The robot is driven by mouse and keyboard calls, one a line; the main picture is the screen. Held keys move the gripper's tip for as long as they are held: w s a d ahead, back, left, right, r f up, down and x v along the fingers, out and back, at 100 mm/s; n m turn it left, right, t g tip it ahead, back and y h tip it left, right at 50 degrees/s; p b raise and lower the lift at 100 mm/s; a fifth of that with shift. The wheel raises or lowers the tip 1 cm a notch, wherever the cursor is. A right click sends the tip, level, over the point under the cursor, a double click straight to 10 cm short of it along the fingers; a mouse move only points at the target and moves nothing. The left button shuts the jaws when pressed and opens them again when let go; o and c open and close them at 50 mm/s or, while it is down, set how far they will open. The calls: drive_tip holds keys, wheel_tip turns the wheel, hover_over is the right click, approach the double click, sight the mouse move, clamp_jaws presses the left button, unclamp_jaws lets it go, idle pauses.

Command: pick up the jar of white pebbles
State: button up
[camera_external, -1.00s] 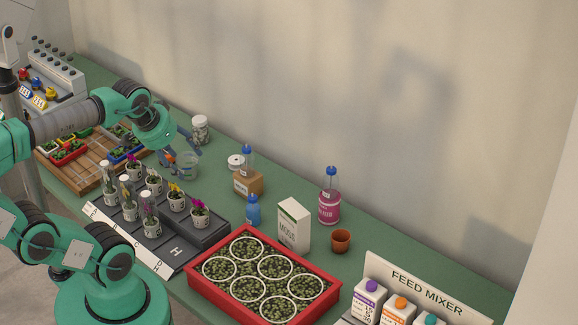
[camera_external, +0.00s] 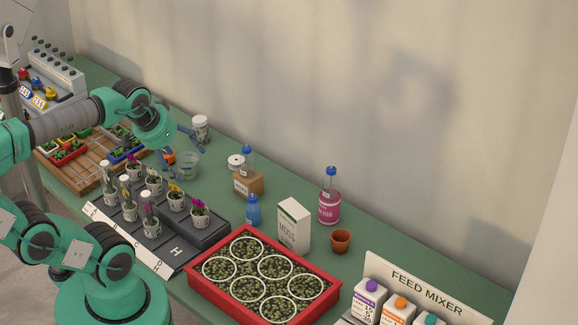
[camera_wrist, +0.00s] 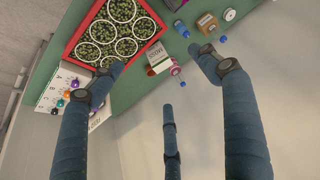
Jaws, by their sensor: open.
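The jar of white pebbles (camera_external: 200,130) is a small clear jar with a light lid. It stands upright on the green bench close to the wall in the external view. My gripper (camera_external: 186,155) is open and empty, in front of the jar in the picture; one finger partly overlaps the jar's lower part. I cannot tell whether they touch. In the wrist view my gripper's fingers (camera_wrist: 155,72) are spread wide with nothing between them, and I cannot make out the jar there.
A clear beaker (camera_external: 188,166) stands just below the fingers. A white spool (camera_external: 235,162) and a brown bottle (camera_external: 249,182) are to the right. Potted orchids stand on a dark rack (camera_external: 205,230), left of a red tray (camera_external: 330,296). A wooden tray (camera_external: 88,183) is further left.

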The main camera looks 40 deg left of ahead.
drive_tip(key=w+a+r, duration=0.1)
drive_tip(key=w+a, duration=0.3)
drive_tip(key=w, duration=0.5)
drive_tip(key=w+a+r, duration=0.2)
drive_tip(key=w+a, duration=0.2)
drive_tip(key=w, duration=0.5)
drive_tip(key=w+a+f+n, duration=0.1)
drive_tip(key=w+a+f, duration=0.2)
drive_tip(key=w+a, duration=0.4)
drive_tip(key=w+a+f+n, duration=0.1)
drive_tip(key=w+a+f, duration=0.1)
drive_tip(key=w+a, duration=0.5)
drive_tip(key=w+a+f+g+y, duration=0.1)
drive_tip(key=w+a+f, duration=1.2)
drive_tip(key=a, duration=0.3)
drive_tip(key=w+a+f+n, duration=0.1)
drive_tip(key=w+a+f, duration=0.2)
drive_tip(key=a+f, duration=1.3)
drive_tip(key=shift+a+f+b, duration=0.35)
drive_tip(key=shift+a+f, duration=0.05)
drive_tip(key=shift+f, duration=0.1)
